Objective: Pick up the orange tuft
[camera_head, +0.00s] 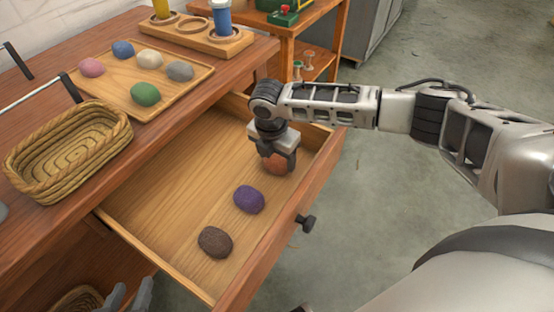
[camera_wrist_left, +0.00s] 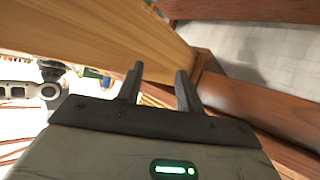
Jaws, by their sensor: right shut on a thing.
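The orange tuft (camera_head: 275,165) is in the open drawer (camera_head: 165,190), toward its far right end. My right gripper (camera_head: 278,158) points down over it and is shut on it, with the fingers at its sides; they hide part of it. I cannot tell whether the tuft touches the drawer floor. My left gripper (camera_head: 130,296) shows only partly at the bottom left edge of the head view. In the left wrist view its two fingers (camera_wrist_left: 158,88) are apart with nothing between them.
A purple tuft (camera_head: 249,199) and a brown tuft (camera_head: 215,242) lie in the drawer. On the tabletop stand a wicker basket (camera_head: 22,160) and a wooden tray (camera_head: 112,92) with several tufts. A wooden holder (camera_head: 232,42) with a blue cylinder (camera_head: 221,17) stands behind.

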